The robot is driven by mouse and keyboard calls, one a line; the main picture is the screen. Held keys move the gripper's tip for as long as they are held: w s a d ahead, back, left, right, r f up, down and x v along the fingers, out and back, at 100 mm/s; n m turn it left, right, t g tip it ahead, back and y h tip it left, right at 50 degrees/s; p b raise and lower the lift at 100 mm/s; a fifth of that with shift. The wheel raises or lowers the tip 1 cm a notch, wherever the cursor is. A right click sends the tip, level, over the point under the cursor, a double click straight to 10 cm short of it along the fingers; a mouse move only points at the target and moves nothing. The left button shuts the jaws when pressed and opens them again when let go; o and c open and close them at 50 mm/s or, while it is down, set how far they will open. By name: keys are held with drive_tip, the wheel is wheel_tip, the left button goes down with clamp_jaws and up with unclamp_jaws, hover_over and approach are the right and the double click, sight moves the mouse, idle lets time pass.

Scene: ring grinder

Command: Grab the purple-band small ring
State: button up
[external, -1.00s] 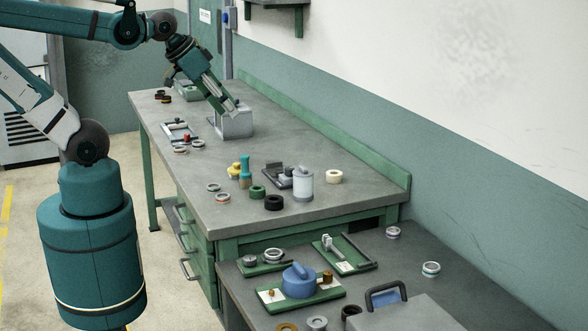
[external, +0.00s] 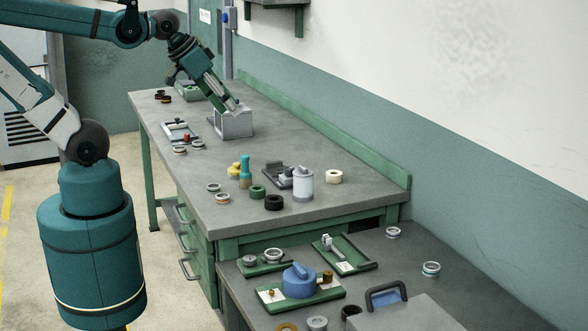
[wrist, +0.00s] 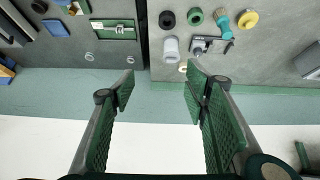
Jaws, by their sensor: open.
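Several small banded rings lie on the benches, but I cannot tell for sure which has a purple band. On the near right bench are one pale ring with a dark band (external: 393,232) and another with a teal-looking band (external: 431,268); two small rings also show in the wrist view, a left ring (wrist: 90,56) and a right ring (wrist: 130,59). More rings lie on the long bench, at its left edge (external: 222,198) and farther back (external: 179,150). My gripper (external: 236,106) is at the grey box in the external view. Its fingers (wrist: 160,80) are open and empty.
The grey open box (external: 234,124) stands close to my gripper. A white cylinder (external: 303,184), a black ring (external: 274,203) and a green ring (external: 257,192) stand on the long bench. The wall runs along the right.

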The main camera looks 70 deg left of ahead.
drive_tip(key=w+d+f+n+g+b, duration=0.1)
drive_tip(key=w+d+f+n, duration=0.15)
drive_tip(key=w, duration=0.65)
drive_tip(key=w+d+f+n+g+h, duration=0.15)
drive_tip(key=w+n, duration=0.25)
drive_tip(key=w, duration=0.6)
drive_tip(key=w+d+f+n+g+y+b, duration=0.1)
drive_tip(key=w+d+n, duration=0.2)
drive_tip(key=w, duration=0.6)
drive_tip(key=w+d+f+n+g, duration=0.1)
drive_tip(key=w+d+f+n, duration=0.3)
drive_tip(key=w+f, duration=0.5)
drive_tip(key=w+d+f+n+g, duration=0.2)
drive_tip(key=w+d+f+n, duration=0.2)
drive_tip(key=w+f, duration=0.6)
wheel_tip(320, 180, down, 8)
drive_tip(key=shift+d+h+b, duration=0.4)
drive_tip(key=shift+d+h, duration=0.05)
drive_tip(key=shift+d, duration=0.1)
drive_tip(key=shift+f+g, duration=0.1)
drive_tip(key=shift+g, duration=0.15)
drive_tip(key=shift+d+f, duration=0.1)
drive_tip(key=shift+f, duration=1.1)
